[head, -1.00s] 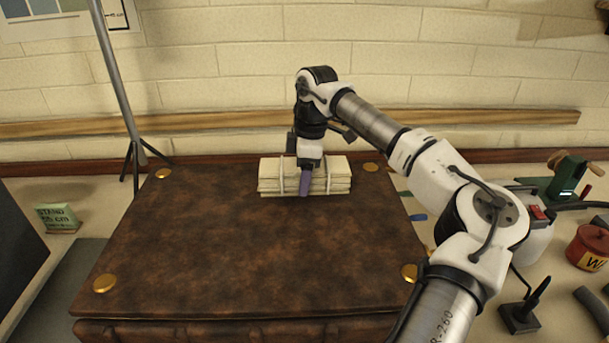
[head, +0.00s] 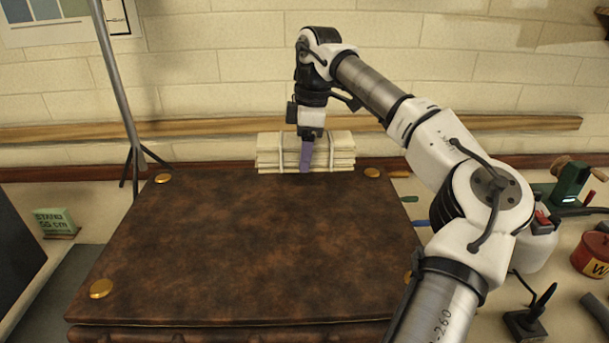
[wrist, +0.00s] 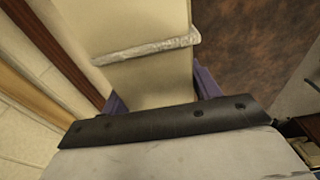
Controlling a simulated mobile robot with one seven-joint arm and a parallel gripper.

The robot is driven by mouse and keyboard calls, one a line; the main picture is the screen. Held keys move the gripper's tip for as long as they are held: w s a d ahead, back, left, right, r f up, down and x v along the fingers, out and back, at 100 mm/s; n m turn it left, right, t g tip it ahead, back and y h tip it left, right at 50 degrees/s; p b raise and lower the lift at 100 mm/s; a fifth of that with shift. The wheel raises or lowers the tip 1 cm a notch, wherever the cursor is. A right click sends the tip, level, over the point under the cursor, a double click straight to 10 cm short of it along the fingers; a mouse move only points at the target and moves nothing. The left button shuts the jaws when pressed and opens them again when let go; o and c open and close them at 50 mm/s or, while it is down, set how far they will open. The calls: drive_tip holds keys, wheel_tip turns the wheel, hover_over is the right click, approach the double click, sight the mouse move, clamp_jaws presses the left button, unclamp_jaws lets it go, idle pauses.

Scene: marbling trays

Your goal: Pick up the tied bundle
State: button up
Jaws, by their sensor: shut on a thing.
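The tied bundle (head: 341,152) is a stack of pale, flat layers bound with light bands. In the head view it is at the back of the large brown leather-like slab (head: 245,255), level and held a little above it. My gripper (head: 306,158) points down on it, with a purple finger against the near side. In the wrist view the bundle (wrist: 135,30) lies between the two purple fingers, with one pale band across it. My gripper is shut on it. The far finger is hidden in the head view.
Brass studs (head: 102,288) mark the slab's corners. A tripod pole (head: 120,90) stands at left, near a small green sign (head: 56,222). A wooden rail (head: 200,126) runs along the wall behind. A red tin (head: 592,255) and a green crank device (head: 570,183) are at right.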

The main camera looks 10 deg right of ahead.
wheel_tip(320, 180, up, 21)
drive_tip(key=p, duration=0.5)
drive_tip(key=shift+f+p, duration=0.15)
drive_tip(key=shift+p, duration=0.25)
